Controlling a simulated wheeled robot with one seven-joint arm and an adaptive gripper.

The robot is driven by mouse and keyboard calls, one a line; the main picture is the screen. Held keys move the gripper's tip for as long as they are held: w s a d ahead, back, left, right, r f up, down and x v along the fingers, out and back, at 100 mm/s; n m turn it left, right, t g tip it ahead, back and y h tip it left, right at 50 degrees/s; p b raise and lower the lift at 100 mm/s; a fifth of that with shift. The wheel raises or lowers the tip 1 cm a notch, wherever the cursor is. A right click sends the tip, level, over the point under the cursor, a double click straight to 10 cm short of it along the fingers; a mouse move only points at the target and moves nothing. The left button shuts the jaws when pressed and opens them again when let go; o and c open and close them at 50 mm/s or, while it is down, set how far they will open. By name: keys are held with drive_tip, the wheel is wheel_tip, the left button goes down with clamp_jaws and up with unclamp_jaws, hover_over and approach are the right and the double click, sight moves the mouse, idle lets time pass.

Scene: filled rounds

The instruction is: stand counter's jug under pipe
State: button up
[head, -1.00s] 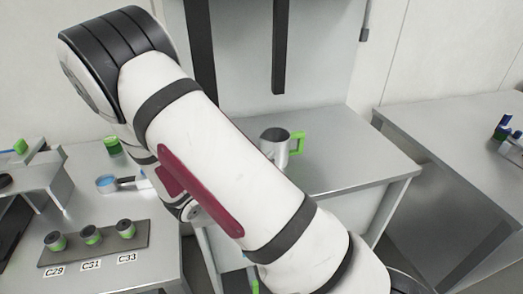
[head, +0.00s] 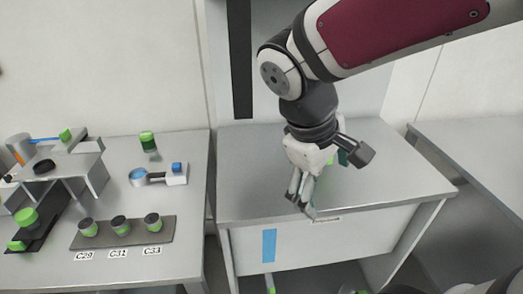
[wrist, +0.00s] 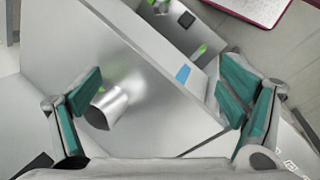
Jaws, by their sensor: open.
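The jug (wrist: 108,108), a bright metal cylinder, stands on the steel counter (head: 245,190). In the wrist view it is beside the left finger, which covers part of it. In the head view my gripper hides the jug, apart from a small green patch that may be its handle (head: 330,160). My gripper (head: 328,180) is open above the counter, fingers spread with teal pads, and empty. In the wrist view the gripper (wrist: 162,85) spans the jug and the counter's front edge. A dark vertical bar (head: 238,60) hangs behind the counter; I cannot tell if it is the pipe.
A left table (head: 185,210) holds a tray of labelled green-and-black pots (head: 120,223), a small stand (head: 65,165), a green-topped jar (head: 148,141) and a blue-topped device (head: 172,173). Another steel table (head: 475,150) stands at right. A blue label (head: 269,245) marks the counter front.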

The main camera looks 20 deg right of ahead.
drive_tip(key=s+a+r+m+t+y, duration=0.3)
drive_tip(key=a+r+m+t+y, duration=0.1)
drive_tip(key=a, duration=0.3)
drive_tip(key=shift+s+r+t, duration=0.2)
drive_tip(key=shift+r+t, duration=0.1)
drive_tip(key=shift+r, duration=0.25)
idle(1.6)
